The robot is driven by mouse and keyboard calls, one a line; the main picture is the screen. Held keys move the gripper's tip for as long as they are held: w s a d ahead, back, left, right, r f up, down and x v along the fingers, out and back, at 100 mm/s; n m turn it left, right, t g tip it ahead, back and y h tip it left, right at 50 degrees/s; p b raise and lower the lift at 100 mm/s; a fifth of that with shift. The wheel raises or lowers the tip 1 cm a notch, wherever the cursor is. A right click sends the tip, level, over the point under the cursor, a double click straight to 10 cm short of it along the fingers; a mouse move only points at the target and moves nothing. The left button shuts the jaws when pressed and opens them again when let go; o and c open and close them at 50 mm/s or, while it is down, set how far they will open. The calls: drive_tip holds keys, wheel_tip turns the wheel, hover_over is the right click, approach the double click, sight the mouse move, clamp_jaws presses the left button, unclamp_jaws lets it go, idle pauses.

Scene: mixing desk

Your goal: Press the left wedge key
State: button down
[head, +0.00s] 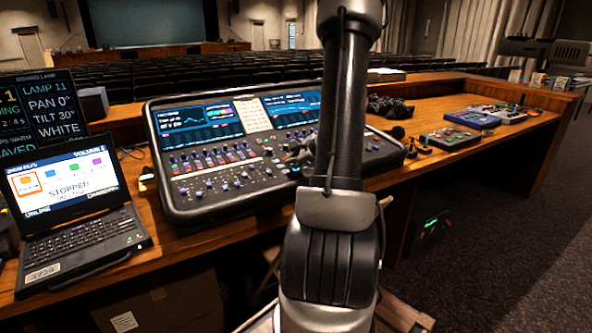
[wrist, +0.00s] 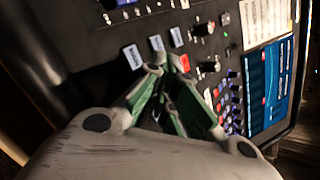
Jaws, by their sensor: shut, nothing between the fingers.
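The mixing desk (head: 222,205) stands on the wooden counter in the head view, and its panel fills much of the wrist view (wrist: 85,40). Three pale, lit keys sit in a slanting row in the wrist view: one at the lower left (wrist: 132,57), one in the middle (wrist: 156,44) and one at the upper right (wrist: 176,37). Their labels are too blurred to read, so I cannot tell which is the left wedge key. My gripper (wrist: 167,61) is shut and empty, its tips just below the middle key in the picture. I cannot tell whether they touch the panel.
Knobs (wrist: 205,30), coloured buttons and a screen (wrist: 268,85) lie around the keys. An open laptop (head: 75,200) stands left of the desk. Small boxes and controllers (head: 450,137) lie to its right. Seat rows are behind.

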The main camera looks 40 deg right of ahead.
sight(295, 172)
drive_tip(key=shift+r, duration=0.1)
drive_tip(key=shift+s+r, duration=0.1)
drive_tip(key=shift+r, duration=0.6)
drive_tip(key=shift+s+a+r, duration=0.1)
drive_tip(key=shift+s+r, duration=0.05)
drive_tip(key=shift+r, duration=1.1)
drive_tip(key=shift+s+r, duration=0.1)
drive_tip(key=shift+r, duration=1.15)
